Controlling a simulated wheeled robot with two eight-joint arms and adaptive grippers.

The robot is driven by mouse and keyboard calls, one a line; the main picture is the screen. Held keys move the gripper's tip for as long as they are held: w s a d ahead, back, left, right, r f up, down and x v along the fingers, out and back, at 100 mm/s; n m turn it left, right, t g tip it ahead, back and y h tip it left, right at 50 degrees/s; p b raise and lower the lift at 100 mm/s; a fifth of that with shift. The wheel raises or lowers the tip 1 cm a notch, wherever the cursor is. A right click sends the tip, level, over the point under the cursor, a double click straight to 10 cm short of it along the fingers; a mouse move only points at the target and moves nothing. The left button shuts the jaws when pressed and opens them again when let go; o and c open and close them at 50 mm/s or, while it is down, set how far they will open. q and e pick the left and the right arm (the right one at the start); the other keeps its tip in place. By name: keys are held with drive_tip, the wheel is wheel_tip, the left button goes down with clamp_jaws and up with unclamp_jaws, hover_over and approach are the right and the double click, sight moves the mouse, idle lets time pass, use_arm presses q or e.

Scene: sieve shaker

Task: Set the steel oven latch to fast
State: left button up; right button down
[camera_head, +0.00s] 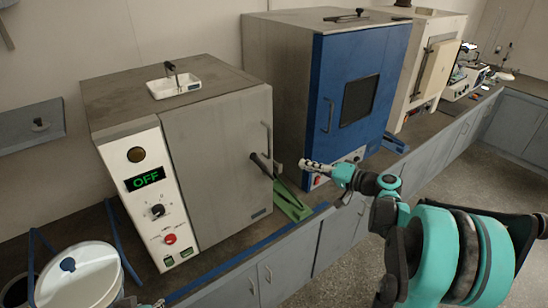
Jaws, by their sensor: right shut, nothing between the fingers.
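The steel oven (218,160) is the grey box at left, with its door shut. Its white front panel (150,195) has a green display reading OFF, a black dial (157,211) and a red button (170,239). A dark lever (262,166) sticks out at the door's right edge, below a thin upright handle (267,139); I take it for the latch, but its setting cannot be read. My right gripper (305,163) is shut and empty, right of the lever and apart from it in the picture. A small part, perhaps of my left gripper, shows at the bottom edge.
A blue oven (345,90) and a cream oven (432,60) stand farther right along the bench. A green object (292,205) lies by the steel oven's right side. A white bucket (80,275) is at bottom left. A white tray (174,86) sits on the steel oven. The floor at right is open.

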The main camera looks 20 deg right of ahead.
sight(262, 163)
idle(0.3)
drive_tip(key=s+a+f+b+x, duration=0.1)
drive_tip(key=x, duration=1.1)
drive_tip(key=shift+a+f+b, duration=0.25)
drive_tip(key=shift+a+b, duration=0.1)
drive_tip(key=shift+a, duration=0.25)
drive_tip(key=shift+a, duration=0.1)
drive_tip(key=shift+s+a+f+n, duration=0.1)
drive_tip(key=shift+a+n, duration=0.2)
drive_tip(key=shift+s+a+f+h, duration=0.1)
drive_tip(key=shift+a+h, duration=0.1)
drive_tip(key=shift+h, duration=0.1)
